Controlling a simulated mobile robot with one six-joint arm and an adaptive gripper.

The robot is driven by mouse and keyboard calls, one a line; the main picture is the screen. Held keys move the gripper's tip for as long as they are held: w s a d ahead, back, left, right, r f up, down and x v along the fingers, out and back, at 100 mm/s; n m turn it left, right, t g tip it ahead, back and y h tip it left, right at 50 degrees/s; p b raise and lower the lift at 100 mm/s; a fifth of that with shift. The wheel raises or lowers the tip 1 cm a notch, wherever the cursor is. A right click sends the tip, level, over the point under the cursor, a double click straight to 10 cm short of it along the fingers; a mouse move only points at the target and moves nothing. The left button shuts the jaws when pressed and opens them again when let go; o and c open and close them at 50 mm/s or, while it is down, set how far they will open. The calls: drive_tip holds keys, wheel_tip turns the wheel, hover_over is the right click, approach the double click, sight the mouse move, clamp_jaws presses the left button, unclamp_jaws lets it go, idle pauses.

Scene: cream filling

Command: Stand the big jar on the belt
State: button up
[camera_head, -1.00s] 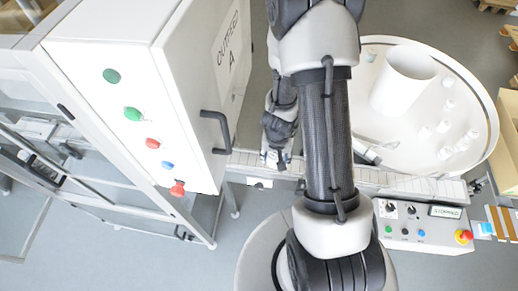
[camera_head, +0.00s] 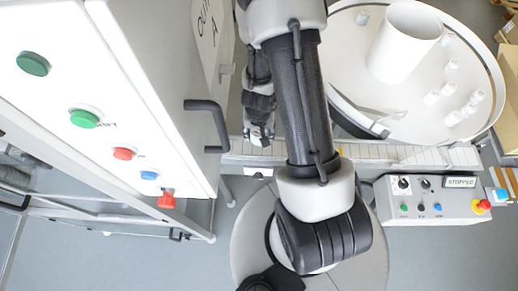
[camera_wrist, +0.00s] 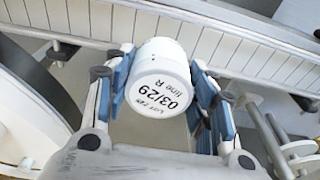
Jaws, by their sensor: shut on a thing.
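My gripper (camera_wrist: 165,95) is shut on a white jar (camera_wrist: 158,68), which looks like the big jar. Blue finger pads press it from both sides. Its round end faces the wrist camera and carries dark print with "03/29" and "line R". I cannot tell if that end is lid or base. The belt (camera_wrist: 235,50), a run of pale slats between rails, crosses behind the jar in the wrist view. It also shows in the head view (camera_head: 435,158). There my gripper (camera_head: 262,135) is by the belt's left part, and the jar is mostly hidden. I cannot tell whether it touches the belt.
A white cabinet (camera_head: 150,60) with coloured buttons and a black handle stands left of my arm. A round table (camera_head: 350,85) at right bears a white cylinder (camera_head: 402,45) and several small white bottles. A control box (camera_head: 430,205) reading "STOPPED" sits before the belt.

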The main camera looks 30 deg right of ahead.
sight(259, 134)
wheel_tip(259, 134, down, 9)
drive_tip(key=b, duration=0.6)
drive_tip(key=shift+w, duration=0.1)
drive_tip(key=o, duration=1.2)
drive_tip(key=shift+r, duration=0.1)
drive_tip(key=r+p, duration=0.3)
drive_tip(key=r, duration=0.1)
drive_tip(key=s+r+p, duration=0.1)
drive_tip(key=r+p, duration=0.1)
drive_tip(key=r, duration=0.2)
drive_tip(key=a+r+p, duration=0.1)
drive_tip(key=r+p, duration=0.2)
drive_tip(key=shift+s+r+p, duration=0.3)
drive_tip(key=shift+r, duration=0.1)
